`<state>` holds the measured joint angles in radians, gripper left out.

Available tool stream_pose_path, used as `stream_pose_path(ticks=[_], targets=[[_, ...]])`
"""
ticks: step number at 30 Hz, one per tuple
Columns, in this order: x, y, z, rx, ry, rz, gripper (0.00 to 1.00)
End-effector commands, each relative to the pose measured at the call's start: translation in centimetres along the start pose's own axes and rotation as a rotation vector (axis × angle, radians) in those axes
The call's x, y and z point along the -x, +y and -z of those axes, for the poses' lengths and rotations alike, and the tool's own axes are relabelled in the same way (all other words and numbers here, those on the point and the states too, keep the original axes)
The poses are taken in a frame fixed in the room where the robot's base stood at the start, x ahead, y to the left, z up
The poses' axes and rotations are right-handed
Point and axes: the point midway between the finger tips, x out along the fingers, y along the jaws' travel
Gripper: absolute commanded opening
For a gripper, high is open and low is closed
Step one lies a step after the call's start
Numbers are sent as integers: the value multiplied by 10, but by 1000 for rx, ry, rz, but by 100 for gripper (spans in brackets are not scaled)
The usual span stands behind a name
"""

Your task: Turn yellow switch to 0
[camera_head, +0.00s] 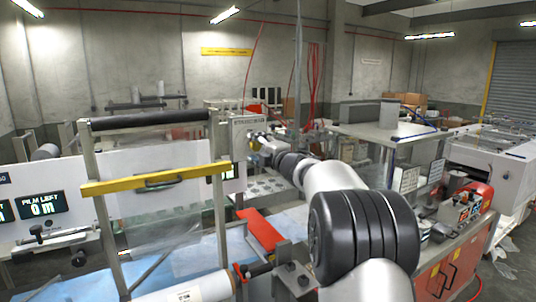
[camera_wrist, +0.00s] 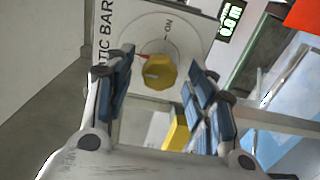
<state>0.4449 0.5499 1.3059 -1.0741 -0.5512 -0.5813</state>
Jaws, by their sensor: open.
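The yellow switch (camera_wrist: 157,73) is a round knob on a pale panel (camera_wrist: 187,22) in the wrist view. The panel reads "ON" at the knob's upper right and "TIC BAR" at the left; a small red mark shows at the knob's left edge. I cannot read a 0. My gripper (camera_wrist: 158,58) is open, with its blue-padded fingers on either side of the knob; I cannot tell whether they touch it. In the head view, my gripper (camera_head: 256,141) is small, in front of the panel (camera_head: 243,123), and the knob is not clear.
A yellow bar (camera_head: 155,178) with a black handle crosses a metal frame at the left. A film-left display (camera_head: 42,203) reads 0 m. A table (camera_head: 374,131) stands at the right.

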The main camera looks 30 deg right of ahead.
Motion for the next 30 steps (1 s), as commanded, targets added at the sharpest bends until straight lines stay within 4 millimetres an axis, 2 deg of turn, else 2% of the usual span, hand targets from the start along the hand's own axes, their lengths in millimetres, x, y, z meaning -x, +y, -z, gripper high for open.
stream_pose_path(ticks=[9, 13, 18, 30], targets=[[67, 1, -1, 0, -2, 0, 51], [85, 0, 0, 1, -1, 0, 51], [95, 0, 0, 1, 0, 0, 51], [96, 0, 0, 1, 1, 0, 51]])
